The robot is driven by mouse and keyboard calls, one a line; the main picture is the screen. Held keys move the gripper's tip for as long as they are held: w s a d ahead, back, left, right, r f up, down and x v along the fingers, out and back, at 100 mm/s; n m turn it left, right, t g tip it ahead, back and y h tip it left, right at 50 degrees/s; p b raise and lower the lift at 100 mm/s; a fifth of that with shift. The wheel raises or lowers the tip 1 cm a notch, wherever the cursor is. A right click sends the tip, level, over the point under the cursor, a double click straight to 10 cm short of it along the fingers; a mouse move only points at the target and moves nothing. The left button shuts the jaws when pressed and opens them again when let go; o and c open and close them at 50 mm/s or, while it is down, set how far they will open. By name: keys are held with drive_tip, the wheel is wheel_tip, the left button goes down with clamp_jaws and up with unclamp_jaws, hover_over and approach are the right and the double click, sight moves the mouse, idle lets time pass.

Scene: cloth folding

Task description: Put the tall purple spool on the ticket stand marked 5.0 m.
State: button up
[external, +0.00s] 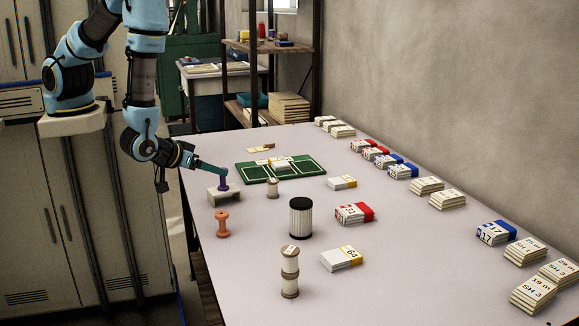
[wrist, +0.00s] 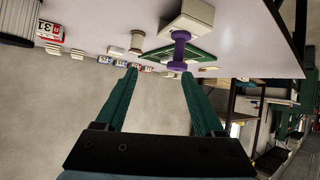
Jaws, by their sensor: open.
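The purple spool (external: 222,184) stands upright on a pale block (external: 224,196) near the table's left edge; the spool also shows in the wrist view (wrist: 181,50). My gripper (external: 218,174) is at the spool's upper end. In the wrist view, my gripper's green fingers (wrist: 158,73) are apart, with the spool's end close to the right fingertip. I cannot tell whether they touch, or whether the spool is between the fingers. No 5.0 m marking is legible, so I cannot tell which thing is that stand.
A coral spool (external: 222,224), a small pale spool (external: 273,188), a black-topped ribbed cylinder (external: 300,218) and a cream spool stack (external: 290,271) stand nearby. A green board (external: 252,173) lies behind. Several labelled cloth stacks (external: 354,214) line the right.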

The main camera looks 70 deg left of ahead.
drive_tip(key=w+a+r+m+g+h, duration=0.1)
drive_tip(key=w+r+m+g+h, duration=0.3)
drive_tip(key=r+h, duration=0.3)
drive_tip(key=s+a+r+m+g, duration=0.2)
drive_tip(key=s+a+r, duration=0.2)
drive_tip(key=a, duration=0.3)
drive_tip(key=s+a+r+m+g+y, duration=0.1)
drive_tip(key=s+a+r+g, duration=0.1)
drive_tip(key=s+a, duration=0.3)
drive_tip(key=shift+a+r+m+g, duration=0.35)
drive_tip(key=shift+a+r, duration=0.5)
drive_tip(key=shift+a, duration=0.35)
